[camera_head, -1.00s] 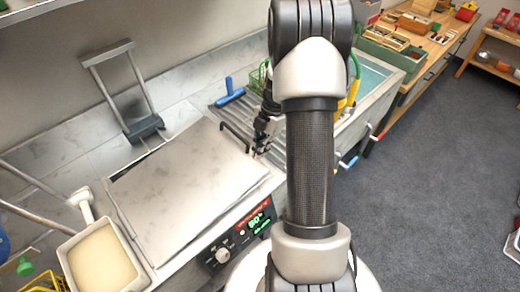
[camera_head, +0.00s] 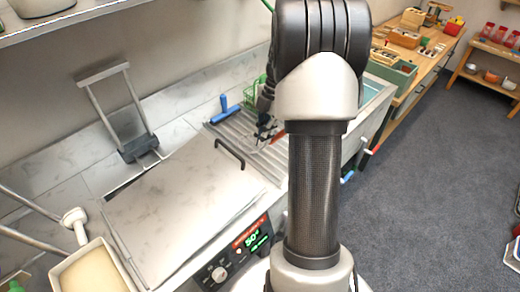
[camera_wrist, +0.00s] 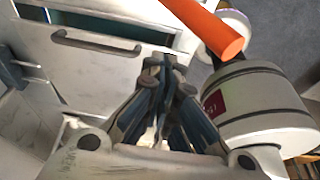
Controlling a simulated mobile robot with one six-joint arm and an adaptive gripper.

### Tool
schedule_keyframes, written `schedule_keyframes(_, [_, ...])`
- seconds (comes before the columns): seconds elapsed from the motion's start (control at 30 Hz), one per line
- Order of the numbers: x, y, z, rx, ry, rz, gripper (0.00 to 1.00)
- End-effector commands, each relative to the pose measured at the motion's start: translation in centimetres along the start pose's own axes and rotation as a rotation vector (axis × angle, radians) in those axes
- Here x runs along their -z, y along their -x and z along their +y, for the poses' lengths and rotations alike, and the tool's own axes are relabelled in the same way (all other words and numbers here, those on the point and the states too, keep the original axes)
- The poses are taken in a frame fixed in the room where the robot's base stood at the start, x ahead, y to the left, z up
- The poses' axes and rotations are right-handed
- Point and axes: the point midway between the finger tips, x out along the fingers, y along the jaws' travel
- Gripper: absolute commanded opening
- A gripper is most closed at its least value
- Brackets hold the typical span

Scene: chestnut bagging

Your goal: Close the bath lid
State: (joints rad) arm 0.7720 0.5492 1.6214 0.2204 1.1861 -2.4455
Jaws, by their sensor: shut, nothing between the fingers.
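The bath lid (camera_head: 175,210) is a broad pale marbled panel, lying about flat over the bath in the head view. Its dark bar handle (camera_head: 230,153) is at its far right corner. A narrow dark gap shows along the far left edge; I cannot tell whether the lid is fully seated. My gripper (camera_head: 267,136) is beside the handle on its right, apart from it and partly hidden by my arm. In the wrist view my gripper (camera_wrist: 166,80) is shut and empty. A pale panel with a dark handle (camera_wrist: 97,42) shows there; I cannot tell if it is the lid.
The control panel (camera_head: 240,253) with a green display is in front of the lid. A metal frame (camera_head: 120,110) stands behind it. A cream-filled tray (camera_head: 95,270) is at the near left. A blue-handled tool (camera_head: 225,108) lies on the ribbed drainer (camera_head: 215,130).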

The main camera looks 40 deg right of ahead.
Motion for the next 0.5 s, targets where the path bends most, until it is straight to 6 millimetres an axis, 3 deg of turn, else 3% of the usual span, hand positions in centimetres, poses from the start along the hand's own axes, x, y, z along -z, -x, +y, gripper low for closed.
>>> schedule_keyframes(0.3, [7.9,0.3,-2.3,0.051,-0.015,-0.290,0.00])
schedule_keyframes(0.5, [11.0,-0.1,-3.7,0.006,0.004,-0.412,0.00])
